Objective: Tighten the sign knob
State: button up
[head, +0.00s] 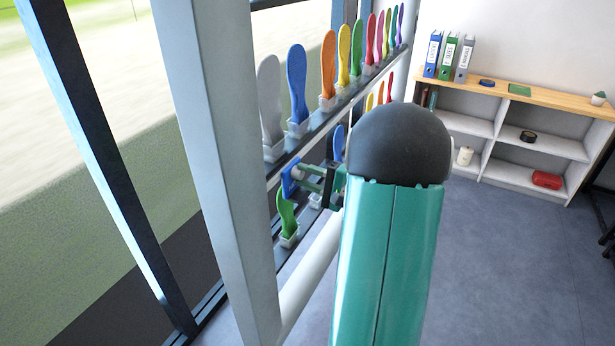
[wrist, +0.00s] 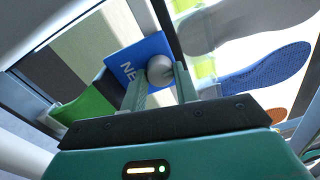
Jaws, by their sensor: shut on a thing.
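The sign knob (wrist: 160,69) is a round grey knob in front of the blue sign (wrist: 133,57), which shows the white letters "NE" in the wrist view. My gripper (wrist: 161,82) has its two green fingers on either side of the knob and is shut on it. In the head view my gripper (head: 306,178) reaches left to the blue sign (head: 289,180) below the upper insole rack. The knob is small and partly covered by the fingers there. Part of the sign's lettering is hidden behind the knob.
Coloured insoles stand along the upper rack rail (head: 325,122), with a grey insole (head: 271,100) and a blue insole (head: 297,85) nearest. A green insole (head: 287,215) stands just below the sign. A pale post (head: 222,150) rises to the left. A low shelf (head: 520,125) stands at back right.

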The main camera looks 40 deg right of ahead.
dwell(0.3)
jog(key=o, duration=1)
jog(key=shift+c, duration=0.2)
jog(key=v, duration=1.3)
jog(key=shift+s, duration=0.35)
jog(key=shift+d+f, duration=0.1)
jog(key=shift+f, duration=0.05)
